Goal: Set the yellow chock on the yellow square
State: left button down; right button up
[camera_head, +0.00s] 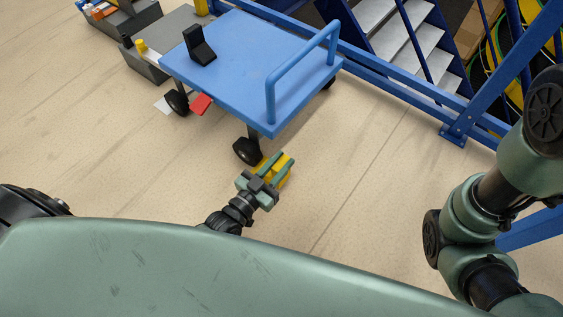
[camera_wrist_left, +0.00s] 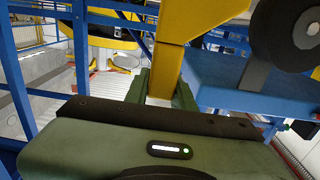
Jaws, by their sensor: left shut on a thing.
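The yellow chock (camera_head: 287,172) is in the jaws of my left gripper (camera_head: 270,171), above the floor by the cart's near wheel. My left gripper is shut on it. In the left wrist view the yellow chock (camera_wrist_left: 172,55) rises between the two green fingers (camera_wrist_left: 162,92), and its far end is cut off by the frame's top edge. I cannot make out a yellow square in either view. My right arm comes in at the right of the head view, but its gripper is out of view.
A blue cart (camera_head: 245,55) with a raised handle stands just beyond the left gripper, with a black chock (camera_head: 199,47) on its deck. A red piece (camera_head: 201,104) shows below the cart's edge. Blue rails and metal stairs (camera_head: 408,45) stand behind. The floor at centre right is clear.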

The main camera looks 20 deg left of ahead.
aim_at(272, 176)
pick_arm(q)
jog(key=shift+r, duration=0.1)
jog(key=shift+f+b, duration=1.4)
jog(key=shift+f, duration=0.85)
jog(key=shift+w+a+r, duration=0.15)
jog(key=shift+a+r, duration=0.05)
jog(key=shift+a, duration=0.15)
jog(key=shift+w+a, duration=0.3)
jog(key=shift+a, duration=0.5)
jog(key=shift+w+a, duration=0.3)
jog(key=shift+a, duration=0.5)
jog(key=c, duration=1.1)
grip_release()
